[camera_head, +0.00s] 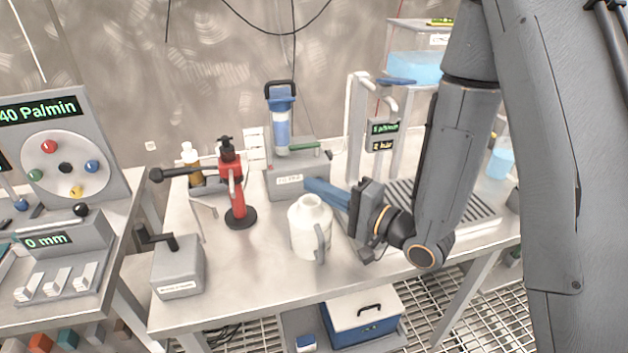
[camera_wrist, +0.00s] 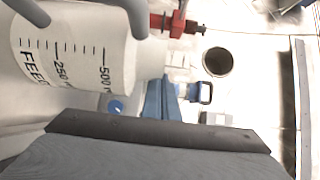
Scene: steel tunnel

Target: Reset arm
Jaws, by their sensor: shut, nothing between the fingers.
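My gripper (camera_head: 312,184) reaches in from the right over the steel table, its blue fingers shut and pointing left. Nothing is between them. In the wrist view the closed blue fingers (camera_wrist: 163,88) show at the centre. A white jug (camera_head: 311,230) with a handle stands upright on the table, just in front of and below the fingers. In the wrist view the jug (camera_wrist: 80,50) fills the upper left, with volume marks and the letters FEED. I cannot tell whether the fingers touch it. My arm hides part of the table's right side.
A red hand pump (camera_head: 236,190) stands left of the jug. A blue filter housing (camera_head: 281,115) stands behind it on a grey base. A grey crank box (camera_head: 178,267) is at the table's front left. A blue-filled tank (camera_head: 415,67) is at the back right. A dial panel (camera_head: 62,160) is far left.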

